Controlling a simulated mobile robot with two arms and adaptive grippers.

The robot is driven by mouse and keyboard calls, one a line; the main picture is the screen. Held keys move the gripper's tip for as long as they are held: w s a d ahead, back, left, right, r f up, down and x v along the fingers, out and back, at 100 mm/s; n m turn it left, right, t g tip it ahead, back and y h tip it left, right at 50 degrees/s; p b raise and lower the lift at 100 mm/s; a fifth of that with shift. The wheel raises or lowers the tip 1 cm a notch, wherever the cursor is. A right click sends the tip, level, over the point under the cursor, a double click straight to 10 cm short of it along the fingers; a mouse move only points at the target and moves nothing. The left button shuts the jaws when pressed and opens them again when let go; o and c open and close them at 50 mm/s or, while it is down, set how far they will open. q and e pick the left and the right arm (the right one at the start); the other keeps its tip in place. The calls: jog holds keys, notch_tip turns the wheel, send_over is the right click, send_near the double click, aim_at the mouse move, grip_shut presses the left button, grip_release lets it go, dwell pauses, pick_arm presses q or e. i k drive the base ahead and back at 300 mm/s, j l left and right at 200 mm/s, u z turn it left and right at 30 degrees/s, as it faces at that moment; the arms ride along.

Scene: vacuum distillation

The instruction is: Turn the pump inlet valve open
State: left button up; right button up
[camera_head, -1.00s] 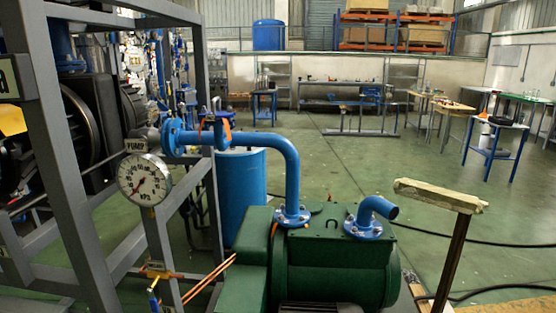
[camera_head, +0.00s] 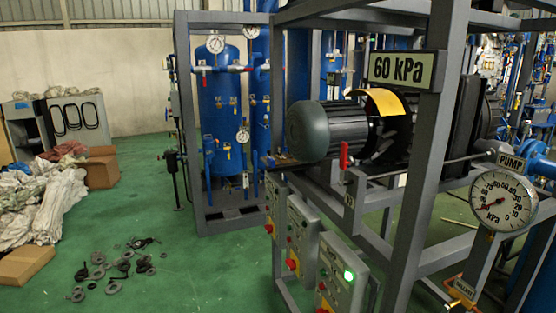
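No handle in view is clearly labelled as the pump inlet valve. A red upright lever (camera_head: 343,155) stands on a thin horizontal pipe in the grey frame, with a small tag below it too small to read surely. A round white kPa gauge (camera_head: 503,200) under a PUMP sign (camera_head: 511,162) is at the right. Blue pipework (camera_head: 541,165) beside it is cut off by the picture's right edge. A small valve with an orange-yellow tag (camera_head: 463,288) is at the bottom right. Neither of my grippers is in view.
A grey frame (camera_head: 425,150) with a 60 kPa sign (camera_head: 401,70) fills the right side, holding a dark motor (camera_head: 335,130). Control boxes (camera_head: 342,280) line its lower side. Loose parts (camera_head: 115,268) and rubbish bags (camera_head: 38,205) lie left. Green floor between is open.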

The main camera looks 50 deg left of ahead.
aim_at(344, 145)
jog(key=u, duration=1)
